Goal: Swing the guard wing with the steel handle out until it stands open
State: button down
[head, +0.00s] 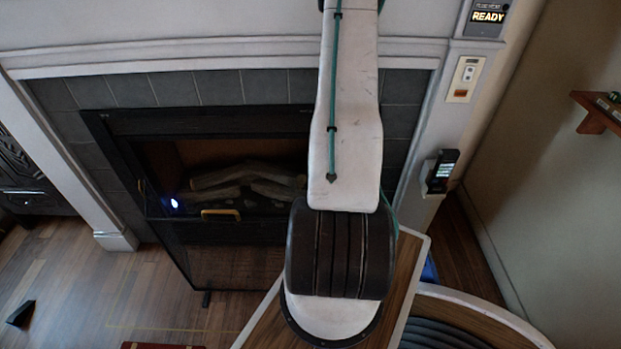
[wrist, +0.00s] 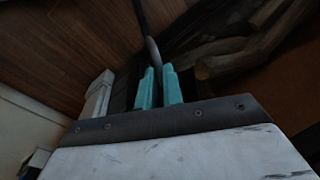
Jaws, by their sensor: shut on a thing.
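In the wrist view my gripper (wrist: 158,88) has its two teal fingers close together around a thin bar (wrist: 151,48). The bar is grey near the fingertips and dark higher up; it looks like the steel handle. In the head view my arm hides the gripper and the steel handle. A dark mesh guard panel (head: 232,266) stands in front of the fireplace, left of my arm, slanting out over the floor. A brass-coloured handle (head: 220,212) shows near its top. My arm covers the right side of the guard, so I cannot tell how far the steel-handled wing is swung.
Logs (head: 245,185) lie in the firebox behind the guard; they also show in the wrist view (wrist: 235,55). Wooden floor (head: 80,275) is open at the left, with a small black wedge (head: 20,313). A wood-topped, white-edged unit (head: 405,275) stands at the lower right.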

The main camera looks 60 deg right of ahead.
jog(key=shift+s, duration=0.3)
jog(key=c, duration=1.5)
grip_release()
jog(key=shift+r, duration=0.15)
jog(key=r, duration=0.2)
jog(key=s+r, duration=0.1)
jog(key=r, duration=0.4)
jog(key=shift+s+r, duration=0.2)
jog(key=shift+s, duration=0.05)
